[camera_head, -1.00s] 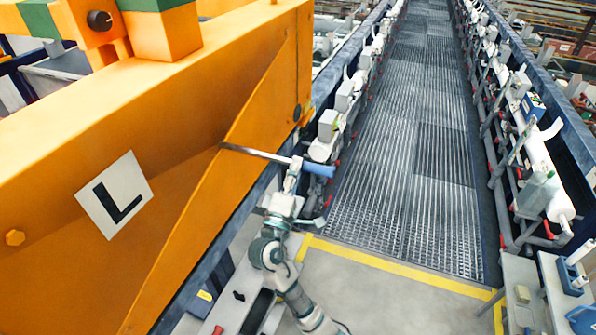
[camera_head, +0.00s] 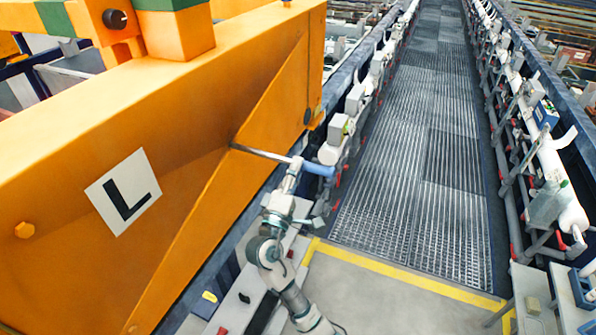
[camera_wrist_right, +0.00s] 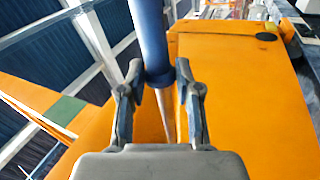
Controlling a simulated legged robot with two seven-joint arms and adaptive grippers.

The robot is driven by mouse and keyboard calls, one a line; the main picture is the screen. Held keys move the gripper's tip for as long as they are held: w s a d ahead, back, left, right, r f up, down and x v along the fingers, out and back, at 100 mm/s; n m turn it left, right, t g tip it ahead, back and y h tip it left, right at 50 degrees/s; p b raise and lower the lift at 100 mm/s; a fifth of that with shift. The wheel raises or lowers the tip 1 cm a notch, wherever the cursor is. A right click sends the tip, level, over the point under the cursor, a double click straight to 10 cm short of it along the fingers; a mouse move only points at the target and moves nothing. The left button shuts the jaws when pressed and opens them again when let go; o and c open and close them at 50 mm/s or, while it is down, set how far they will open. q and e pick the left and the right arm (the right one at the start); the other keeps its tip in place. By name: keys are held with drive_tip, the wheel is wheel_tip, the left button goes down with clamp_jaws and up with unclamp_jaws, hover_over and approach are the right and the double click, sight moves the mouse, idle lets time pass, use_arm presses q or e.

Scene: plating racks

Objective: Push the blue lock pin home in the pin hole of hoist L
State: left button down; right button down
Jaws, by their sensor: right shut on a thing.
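The blue lock pin has a blue handle (camera_head: 320,168) and a thin metal shaft (camera_head: 262,154) that points left to the orange hoist L (camera_head: 200,120). The shaft's far end meets the sloping edge of the hoist's side. The pin hole itself is hidden, so how deep the shaft sits cannot be told. My right gripper (camera_head: 297,166) is shut on the pin at the handle. In the right wrist view the fingers (camera_wrist_right: 159,75) stand on both sides of the handle's collar, with the shaft (camera_wrist_right: 168,118) running down against the orange hoist. My left gripper is out of view.
A white plate marked L (camera_head: 124,191) is on the hoist's face. A railing with white and grey fittings (camera_head: 352,98) runs close behind the pin. A grated walkway (camera_head: 410,170) lies to the right, with a yellow-edged floor (camera_head: 380,290) in front.

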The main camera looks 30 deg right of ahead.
drive_tip(key=w+a+b, duration=0.5)
drive_tip(key=w+a, duration=0.5)
drive_tip(key=w, duration=0.1)
drive_tip(key=shift+w+b, duration=0.25)
drive_tip(key=shift+b, duration=0.15)
idle(4.8)
drive_tip(key=c, duration=0.7)
unclamp_jaws()
drive_tip(key=shift+r, duration=0.1)
drive_tip(key=v, duration=1.2)
